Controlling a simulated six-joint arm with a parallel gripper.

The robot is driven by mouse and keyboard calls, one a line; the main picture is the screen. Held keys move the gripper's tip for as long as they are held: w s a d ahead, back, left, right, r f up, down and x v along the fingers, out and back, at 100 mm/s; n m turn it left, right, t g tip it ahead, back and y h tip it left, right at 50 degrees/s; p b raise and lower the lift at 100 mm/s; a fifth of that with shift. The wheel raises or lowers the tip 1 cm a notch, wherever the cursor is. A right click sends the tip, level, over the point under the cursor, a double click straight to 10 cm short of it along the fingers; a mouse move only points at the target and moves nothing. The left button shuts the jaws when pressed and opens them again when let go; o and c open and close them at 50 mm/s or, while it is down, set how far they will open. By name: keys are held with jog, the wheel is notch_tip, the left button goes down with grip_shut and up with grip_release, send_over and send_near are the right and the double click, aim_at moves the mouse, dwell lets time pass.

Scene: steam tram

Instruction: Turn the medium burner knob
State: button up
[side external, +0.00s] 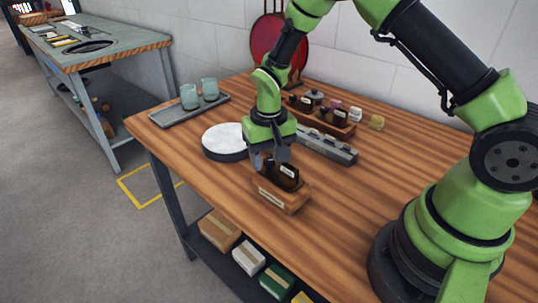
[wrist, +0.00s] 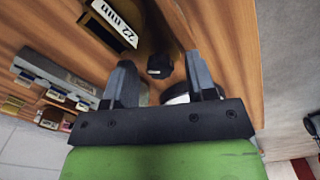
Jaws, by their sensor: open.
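I cannot make out a part clearly marked as a medium burner knob. A small black knob-like piece (wrist: 160,68) shows between my fingers in the wrist view. A wooden block (side external: 284,194) with a dark upper part and a white label stands near the table's front edge. In the wrist view a label (wrist: 116,18) reads "22 mm". My gripper (side external: 270,160) is open and points down just above and behind this block. It also shows in the wrist view (wrist: 160,62), its two fingers apart. I cannot tell whether it touches anything.
A round white-topped disc (side external: 225,139) lies left of my gripper. A grey tray (side external: 186,113) with two teal cups is farther left. A grey slotted bar (side external: 328,147) and a wooden rack (side external: 322,121) with dark pieces lie behind. The table's right front is clear.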

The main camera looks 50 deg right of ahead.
jog(key=c, duration=0.9)
jog(key=shift+c, duration=0.2)
jog(key=shift+n, duration=0.7)
jog(key=n, duration=0.4)
jog(key=shift+n, duration=0.4)
jog(key=n, duration=1.2)
jog(key=shift+n, duration=0.3)
jog(key=n, duration=0.3)
jog(key=shift+n, duration=2)
